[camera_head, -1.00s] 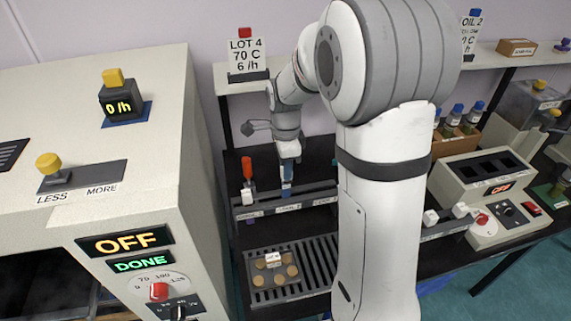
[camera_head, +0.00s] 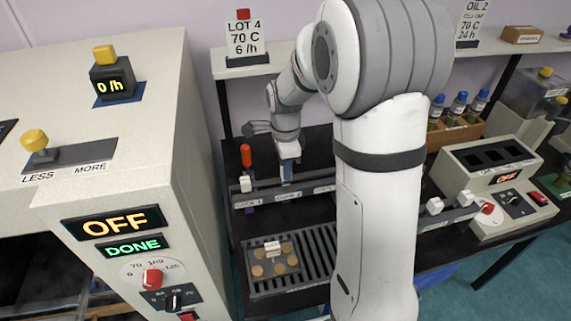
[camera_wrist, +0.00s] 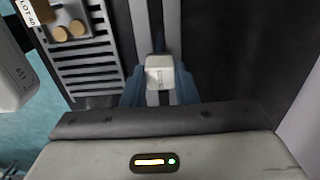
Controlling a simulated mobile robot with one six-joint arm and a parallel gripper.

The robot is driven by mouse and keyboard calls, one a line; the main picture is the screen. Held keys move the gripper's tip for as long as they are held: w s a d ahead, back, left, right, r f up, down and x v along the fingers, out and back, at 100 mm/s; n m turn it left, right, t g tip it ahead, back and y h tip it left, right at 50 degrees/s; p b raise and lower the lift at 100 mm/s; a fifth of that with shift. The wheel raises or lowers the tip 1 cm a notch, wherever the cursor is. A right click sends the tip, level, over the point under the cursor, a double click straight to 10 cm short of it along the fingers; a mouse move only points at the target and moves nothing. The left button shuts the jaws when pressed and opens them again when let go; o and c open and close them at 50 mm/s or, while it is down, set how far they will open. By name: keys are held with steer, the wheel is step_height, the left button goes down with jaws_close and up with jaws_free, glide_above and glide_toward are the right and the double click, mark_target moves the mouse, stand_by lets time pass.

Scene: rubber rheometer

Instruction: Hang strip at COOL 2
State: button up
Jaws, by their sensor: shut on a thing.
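My gripper (camera_head: 288,174) is at the rack rail, right above the COOL 2 label (camera_head: 288,196). In the wrist view its blue fingers (camera_wrist: 159,92) are shut on a white tab (camera_wrist: 160,72), which I take as the top of the strip. The tab sits between the fingers over the grey rail (camera_wrist: 142,25). The strip's body below the tab is hidden, so I cannot tell whether it rests in the slot. Another white tab (camera_head: 245,184) is on the rail at COOL 1 (camera_head: 246,204), left of my gripper.
A red-handled tool (camera_head: 246,156) stands behind COOL 1. A slotted tray (camera_head: 310,252) with several tan discs (camera_head: 257,270) lies below the rail. The large oven cabinet (camera_head: 150,180), reading OFF and DONE, stands close on the left. My own arm hides the rail's middle.

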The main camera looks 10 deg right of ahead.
steer(key=shift+f+b, duration=0.45)
steer(key=shift+f, duration=0.35)
steer(key=o, duration=1.1)
steer(key=shift+c, duration=0.2)
steer(key=shift+r, duration=0.1)
steer(key=shift+r+p, duration=2.25)
steer(key=shift+r, duration=0.8)
steer(key=shift+f, duration=0.1)
steer(key=s+r+n+t, duration=0.1)
steer(key=s+r+n, duration=0.3)
steer(key=s+n, duration=0.5)
steer(key=s+r+n+t, duration=0.2)
steer(key=s+r+n, duration=0.3)
steer(key=s+n, duration=0.4)
steer(key=s, duration=0.3)
steer(key=shift+d, duration=0.3)
